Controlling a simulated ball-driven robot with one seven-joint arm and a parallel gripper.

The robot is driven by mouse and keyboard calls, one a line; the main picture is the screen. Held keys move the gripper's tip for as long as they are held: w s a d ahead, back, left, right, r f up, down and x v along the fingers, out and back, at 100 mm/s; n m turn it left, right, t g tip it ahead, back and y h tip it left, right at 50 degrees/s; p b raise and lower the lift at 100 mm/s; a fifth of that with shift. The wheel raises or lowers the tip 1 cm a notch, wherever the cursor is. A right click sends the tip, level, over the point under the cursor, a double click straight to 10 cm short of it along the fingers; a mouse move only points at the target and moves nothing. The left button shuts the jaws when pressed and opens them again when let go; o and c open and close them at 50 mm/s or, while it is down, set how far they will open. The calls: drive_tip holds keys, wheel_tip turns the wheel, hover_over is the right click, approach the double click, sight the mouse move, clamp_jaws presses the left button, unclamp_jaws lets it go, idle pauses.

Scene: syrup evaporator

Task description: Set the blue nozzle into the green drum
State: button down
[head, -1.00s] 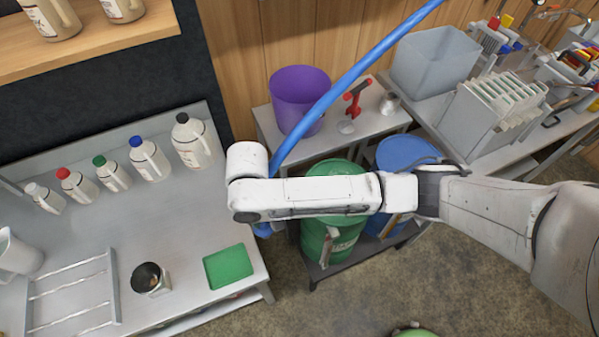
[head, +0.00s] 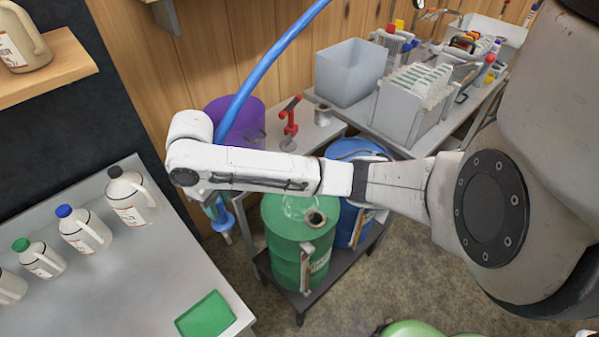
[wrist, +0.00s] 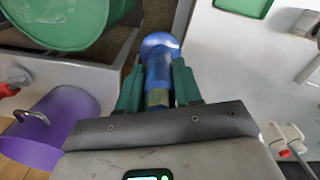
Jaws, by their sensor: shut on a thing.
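The blue nozzle (wrist: 157,62) is between the green-padded fingers of my gripper (wrist: 158,88), which is shut on it. In the head view the nozzle (head: 222,222) hangs below the end of my arm, left of the green drum and apart from it. The fingers are mostly hidden there by my arm. The green drum (head: 292,248) stands upright on a low dark shelf, with a round dark-rimmed opening (head: 315,218) on its top. My arm covers the drum's far edge. In the wrist view the drum (wrist: 62,18) is at the upper left.
A blue hose (head: 268,62) runs from the top down behind my arm. A blue drum (head: 352,150) stands beside the green one. A purple bucket (head: 242,122) and a red-handled tool (head: 290,115) are behind my arm. A table with jugs and a green mat (head: 205,315) is at left.

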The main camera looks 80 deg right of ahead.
drive_tip(key=s+d+r+m+b, duration=0.1)
drive_tip(key=s+d, duration=0.6)
drive_tip(key=s, duration=0.3)
drive_tip(key=s+d+r+m, duration=0.1)
drive_tip(key=s+d, duration=0.6)
drive_tip(key=s, duration=0.4)
drive_tip(key=shift+m, duration=0.3)
drive_tip(key=f+b, duration=0.4)
drive_tip(key=b, duration=0.1)
drive_tip(key=shift+d+f, duration=0.2)
drive_tip(key=shift+f, duration=0.1)
drive_tip(key=shift+s, duration=0.15)
drive_tip(key=shift+f+b, duration=1.75)
drive_tip(key=shift+f, duration=0.95)
